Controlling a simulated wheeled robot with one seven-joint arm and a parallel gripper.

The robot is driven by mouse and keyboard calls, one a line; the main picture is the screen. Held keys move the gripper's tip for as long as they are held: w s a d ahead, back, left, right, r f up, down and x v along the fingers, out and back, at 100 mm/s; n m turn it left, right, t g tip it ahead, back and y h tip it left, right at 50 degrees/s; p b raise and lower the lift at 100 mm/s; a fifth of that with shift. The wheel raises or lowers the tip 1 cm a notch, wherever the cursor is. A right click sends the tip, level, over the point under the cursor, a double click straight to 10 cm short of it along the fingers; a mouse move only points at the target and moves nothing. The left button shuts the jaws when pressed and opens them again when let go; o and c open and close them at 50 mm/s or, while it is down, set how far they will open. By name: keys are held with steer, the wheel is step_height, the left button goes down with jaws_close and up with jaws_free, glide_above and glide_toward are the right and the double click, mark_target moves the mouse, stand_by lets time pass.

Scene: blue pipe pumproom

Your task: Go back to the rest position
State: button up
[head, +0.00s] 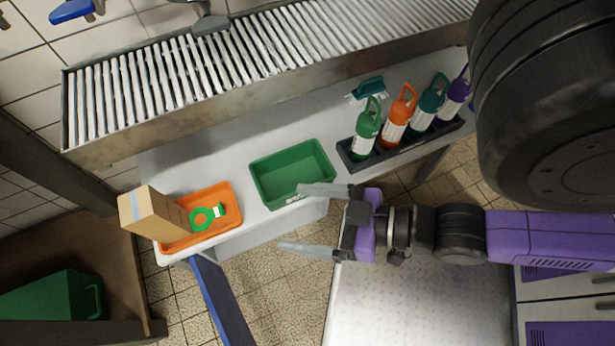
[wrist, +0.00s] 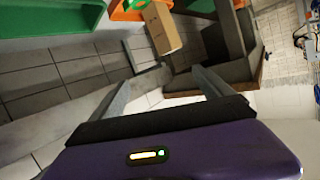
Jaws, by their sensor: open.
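My gripper (head: 312,218) is open and empty in the head view. Its two long grey fingers point left and stand wide apart. The upper finger overlaps the lower right corner of the green tray in the picture; whether it touches cannot be told. In the wrist view my gripper (wrist: 162,84) shows both fingers spread, with nothing between them close by. My arm reaches in from the right side of the head view.
A slatted conveyor (head: 270,52) runs behind. A blue post (head: 222,300) stands in front.

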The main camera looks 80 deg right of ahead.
steer(key=shift+s+a+r+n+t, duration=0.15)
steer(key=shift+s+a+r+n, duration=0.1)
steer(key=shift+r+n, duration=0.3)
steer(key=shift+s+a+r+n+t, duration=0.2)
steer(key=shift+r+n, duration=0.15)
steer(key=shift+r, duration=0.25)
steer(key=shift+r, duration=0.15)
step_height(320, 180, up, 20)
steer(key=p, duration=2)
